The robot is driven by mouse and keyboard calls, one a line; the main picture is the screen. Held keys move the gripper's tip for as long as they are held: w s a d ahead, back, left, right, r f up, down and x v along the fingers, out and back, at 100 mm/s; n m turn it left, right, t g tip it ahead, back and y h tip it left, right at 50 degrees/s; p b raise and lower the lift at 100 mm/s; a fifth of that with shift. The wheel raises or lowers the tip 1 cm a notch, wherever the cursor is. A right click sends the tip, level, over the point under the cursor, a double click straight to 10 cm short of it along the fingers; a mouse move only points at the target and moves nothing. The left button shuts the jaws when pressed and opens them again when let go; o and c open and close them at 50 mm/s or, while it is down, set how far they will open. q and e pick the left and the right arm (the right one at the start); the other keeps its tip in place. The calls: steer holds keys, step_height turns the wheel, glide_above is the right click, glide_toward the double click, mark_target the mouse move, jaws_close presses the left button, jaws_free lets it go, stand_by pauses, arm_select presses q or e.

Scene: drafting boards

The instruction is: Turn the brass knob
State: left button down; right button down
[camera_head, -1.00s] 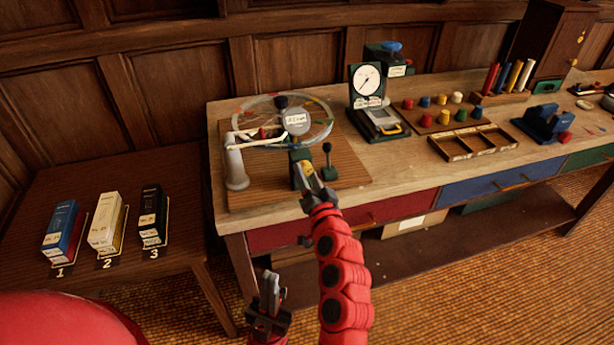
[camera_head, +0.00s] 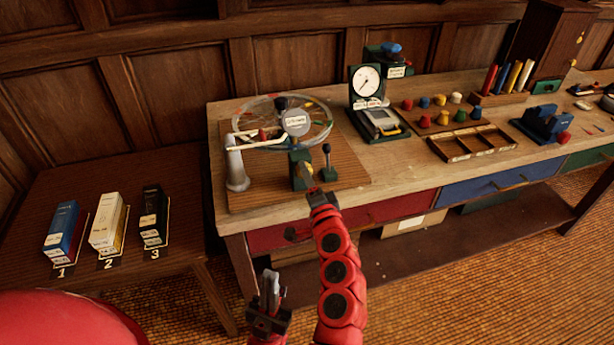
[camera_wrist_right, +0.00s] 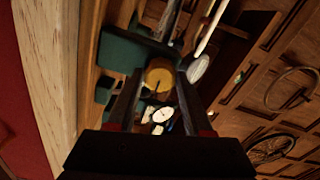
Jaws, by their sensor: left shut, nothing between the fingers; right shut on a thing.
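The brass knob (camera_head: 303,172) sits on the front of a dark green block (camera_head: 297,157) at the front of the wheel stand. My right gripper (camera_head: 310,186) reaches it from the front and is shut on it. In the right wrist view the knob (camera_wrist_right: 159,76) shows as a round yellow face between the two fingers of my right gripper (camera_wrist_right: 158,90). In the head view the fingers partly hide it. My left gripper (camera_head: 269,283) is shut and empty, low in front of the bench and apart from everything.
Behind the knob stands a large clear wheel (camera_head: 318,130) with a labelled hub. A black-knobbed lever (camera_head: 327,160) is close at the right. A dial gauge (camera_head: 366,82) stands farther back. Numbered boxes (camera_head: 105,222) are on the left table.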

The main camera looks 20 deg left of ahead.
stand_by(0.4)
steer(key=shift+c, duration=1.5)
jaws_free()
steer(key=p+v, duration=0.2)
steer(key=v, duration=1.5)
steer(key=shift+s+d, duration=0.2)
